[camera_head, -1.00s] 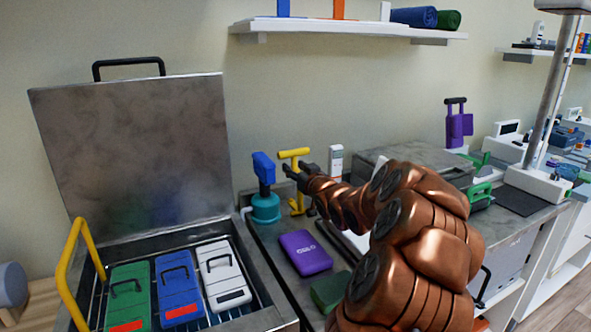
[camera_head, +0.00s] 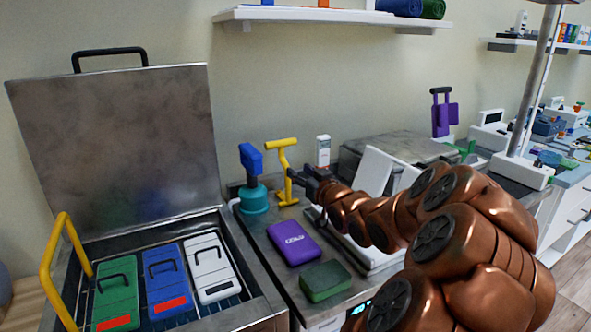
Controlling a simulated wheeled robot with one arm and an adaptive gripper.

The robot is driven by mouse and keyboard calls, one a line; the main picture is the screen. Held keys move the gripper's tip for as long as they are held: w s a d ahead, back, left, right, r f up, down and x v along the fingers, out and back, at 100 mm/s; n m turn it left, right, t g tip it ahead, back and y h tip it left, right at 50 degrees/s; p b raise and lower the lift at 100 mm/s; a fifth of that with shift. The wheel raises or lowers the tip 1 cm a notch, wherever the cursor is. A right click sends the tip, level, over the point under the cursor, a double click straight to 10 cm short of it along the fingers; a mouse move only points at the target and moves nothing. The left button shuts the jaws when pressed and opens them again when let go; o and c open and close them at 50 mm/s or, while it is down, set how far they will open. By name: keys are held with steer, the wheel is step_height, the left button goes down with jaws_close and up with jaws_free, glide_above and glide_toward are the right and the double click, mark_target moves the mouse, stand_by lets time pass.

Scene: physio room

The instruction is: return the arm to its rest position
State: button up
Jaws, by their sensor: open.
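My copper-coloured arm reaches in from the lower right in the head view. My gripper (camera_head: 294,176) is small and dark at its far end, close to a yellow T-handled tool (camera_head: 284,172) on the metal counter. The jaws are open and I see nothing held between them. I cannot tell whether a fingertip touches the yellow tool. The arm's links hide part of the counter and a white panel behind them.
An open metal case (camera_head: 125,150) at left holds green (camera_head: 115,295), blue (camera_head: 168,281) and white (camera_head: 212,268) packs. A purple box (camera_head: 293,242), a green block (camera_head: 325,281) and a teal-based blue tool (camera_head: 253,197) stand nearby. A shelf (camera_head: 330,19) hangs above.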

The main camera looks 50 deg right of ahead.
steer(key=shift+s+a, duration=0.15)
steer(key=shift+s, duration=0.35)
